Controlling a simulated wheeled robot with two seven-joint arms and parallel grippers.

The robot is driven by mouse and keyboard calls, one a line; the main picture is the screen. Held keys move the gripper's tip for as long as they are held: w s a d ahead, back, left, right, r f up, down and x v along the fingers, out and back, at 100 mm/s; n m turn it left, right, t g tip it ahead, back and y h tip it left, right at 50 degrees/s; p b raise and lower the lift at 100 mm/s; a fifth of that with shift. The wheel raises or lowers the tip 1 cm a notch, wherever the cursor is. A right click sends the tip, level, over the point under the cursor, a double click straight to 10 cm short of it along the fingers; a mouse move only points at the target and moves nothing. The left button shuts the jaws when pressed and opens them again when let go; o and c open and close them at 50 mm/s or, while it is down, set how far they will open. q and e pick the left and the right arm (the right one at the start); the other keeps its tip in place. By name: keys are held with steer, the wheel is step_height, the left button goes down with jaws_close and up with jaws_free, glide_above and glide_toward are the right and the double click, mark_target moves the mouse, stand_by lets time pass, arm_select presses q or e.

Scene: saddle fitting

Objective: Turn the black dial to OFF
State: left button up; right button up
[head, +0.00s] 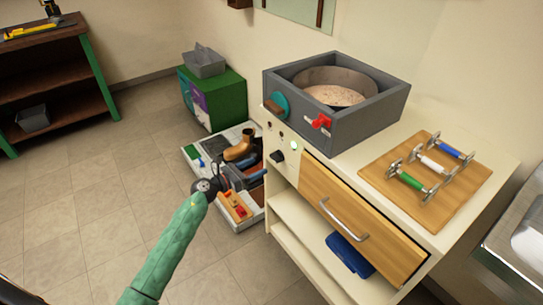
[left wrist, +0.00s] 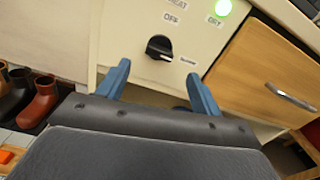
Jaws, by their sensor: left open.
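The black dial (left wrist: 159,46) is on the cream front panel of the cabinet, and also shows in the head view (head: 278,156). Its pale mark points right and slightly down, towards a small label that I cannot read surely. The OFF label (left wrist: 171,18) is above the dial, slightly right. My left gripper (left wrist: 159,75) is open and empty, its blue fingers apart below and either side of the dial in the wrist picture. My right gripper is not in view.
A green light (left wrist: 223,7) is lit beside the dial. A wooden drawer (head: 360,220) with a metal handle is right of it. A grey basin with a red valve (head: 320,121) stands on top.

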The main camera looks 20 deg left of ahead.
mark_target(273, 159)
arm_select(q)
steer(key=shift+m, duration=0.9)
steer(key=p+x, duration=0.1)
steer(key=x, duration=0.5)
steer(key=shift+r, duration=0.15)
steer(key=shift+x, duration=0.85)
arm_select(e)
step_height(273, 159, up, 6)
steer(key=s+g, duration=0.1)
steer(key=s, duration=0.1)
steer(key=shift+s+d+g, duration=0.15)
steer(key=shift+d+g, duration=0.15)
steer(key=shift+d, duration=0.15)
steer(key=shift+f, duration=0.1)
arm_select(q)
steer(key=shift+p, duration=0.3)
steer(key=c, duration=1)
